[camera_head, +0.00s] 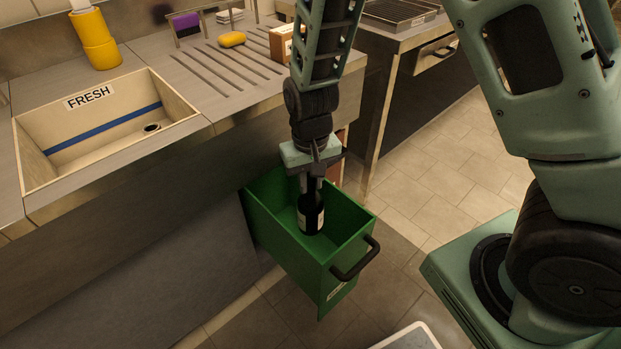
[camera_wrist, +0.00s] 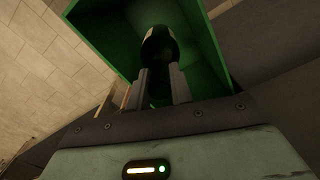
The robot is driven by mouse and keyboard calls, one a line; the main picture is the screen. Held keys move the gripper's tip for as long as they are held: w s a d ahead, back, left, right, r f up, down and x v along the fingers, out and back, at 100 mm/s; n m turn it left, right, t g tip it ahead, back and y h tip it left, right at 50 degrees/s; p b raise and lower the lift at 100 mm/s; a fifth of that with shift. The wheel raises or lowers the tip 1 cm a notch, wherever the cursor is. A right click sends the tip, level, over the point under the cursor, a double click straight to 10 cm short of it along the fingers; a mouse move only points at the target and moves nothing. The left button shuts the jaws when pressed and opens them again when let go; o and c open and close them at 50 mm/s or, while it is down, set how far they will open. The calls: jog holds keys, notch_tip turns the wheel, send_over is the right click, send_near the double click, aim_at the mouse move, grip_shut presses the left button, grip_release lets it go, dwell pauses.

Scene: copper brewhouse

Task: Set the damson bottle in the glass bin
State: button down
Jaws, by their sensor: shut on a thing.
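The damson bottle (camera_head: 311,214) is dark with a pale label and hangs upright inside the green bin (camera_head: 290,252), which is pulled out from the counter front. My gripper (camera_head: 311,177) is shut on the upper part of the bottle, just at the bin's opening. In the wrist view the dark bottle (camera_wrist: 158,48) sits between my two fingers (camera_wrist: 159,88), with the green bin walls (camera_wrist: 208,50) around it. I cannot tell whether the bottle's base touches the bin floor. The lettering on the bin's front label is too small to read.
The bin has a black handle (camera_head: 356,259) at its front. Tiled floor (camera_head: 440,190) lies open to the right.

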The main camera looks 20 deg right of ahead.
aim_at(310, 212)
notch_tip(310, 212, down, 11)
jog(key=b, duration=1)
jog(key=shift+f, duration=0.1)
jog(key=shift+f+b, duration=1.05)
jog(key=shift+f, duration=1.25)
jog(key=c, duration=1.2)
grip_release()
jog(key=shift+o, duration=0.2)
jog(key=shift+r, duration=0.1)
notch_tip(310, 212, up, 17)
jog(key=p, duration=0.5)
jog(key=shift+r+p, duration=0.15)
jog(key=shift+p, duration=0.2)
